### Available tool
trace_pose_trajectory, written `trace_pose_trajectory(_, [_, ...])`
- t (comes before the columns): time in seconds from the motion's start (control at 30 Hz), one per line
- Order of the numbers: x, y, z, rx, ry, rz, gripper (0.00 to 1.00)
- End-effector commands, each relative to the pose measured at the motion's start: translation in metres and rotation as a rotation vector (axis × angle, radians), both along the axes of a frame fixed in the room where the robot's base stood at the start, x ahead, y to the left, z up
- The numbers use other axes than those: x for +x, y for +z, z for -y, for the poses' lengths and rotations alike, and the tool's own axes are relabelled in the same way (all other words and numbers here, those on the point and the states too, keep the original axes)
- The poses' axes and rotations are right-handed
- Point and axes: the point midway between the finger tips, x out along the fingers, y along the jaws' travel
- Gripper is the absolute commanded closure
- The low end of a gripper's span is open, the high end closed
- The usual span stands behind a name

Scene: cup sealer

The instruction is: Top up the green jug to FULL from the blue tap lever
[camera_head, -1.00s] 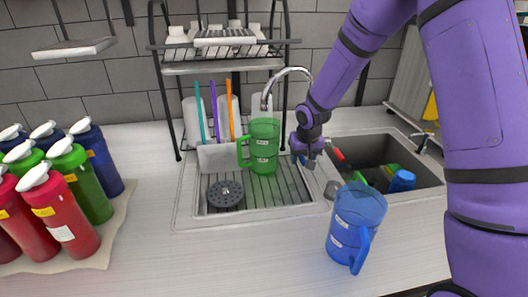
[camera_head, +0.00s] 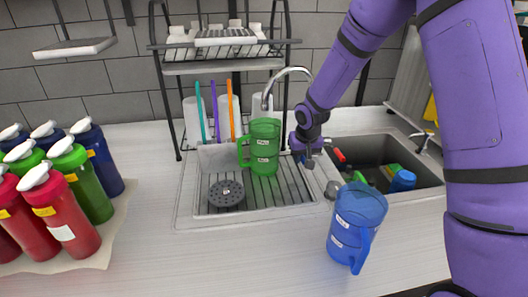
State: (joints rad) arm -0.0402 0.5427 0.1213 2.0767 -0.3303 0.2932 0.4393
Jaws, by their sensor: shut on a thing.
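The green jug (camera_head: 262,150) stands upright on the ribbed drainboard, under the mouth of the curved metal tap (camera_head: 290,72). It is see-through green with pale label marks; I cannot tell its fill level. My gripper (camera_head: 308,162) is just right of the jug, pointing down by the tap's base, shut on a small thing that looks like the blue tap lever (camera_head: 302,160). The wrist hides most of the lever. A blue jug (camera_head: 355,226) stands upright on the counter at front right, apart from my gripper.
A sink basin (camera_head: 372,153) with blue and green items lies right of my gripper. A round dark drain disc (camera_head: 226,193) sits left of it. A wire rack (camera_head: 222,66) stands behind. Several bottles (camera_head: 62,218) fill the left; the front middle counter is clear.

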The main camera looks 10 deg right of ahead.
Motion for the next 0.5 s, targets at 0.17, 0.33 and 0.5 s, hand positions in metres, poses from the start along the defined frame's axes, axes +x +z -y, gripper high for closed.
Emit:
trace_pose_trajectory(0.17, [0.003, 0.007, 0.007, -0.005, -0.009, 0.002, 0.89])
trace_pose_trajectory(0.33, [0.004, 0.013, 0.008, -0.006, -0.010, 0.002, 0.87])
trace_pose_trajectory(0.5, [0.006, 0.019, 0.008, -0.006, -0.011, 0.003, 0.86])
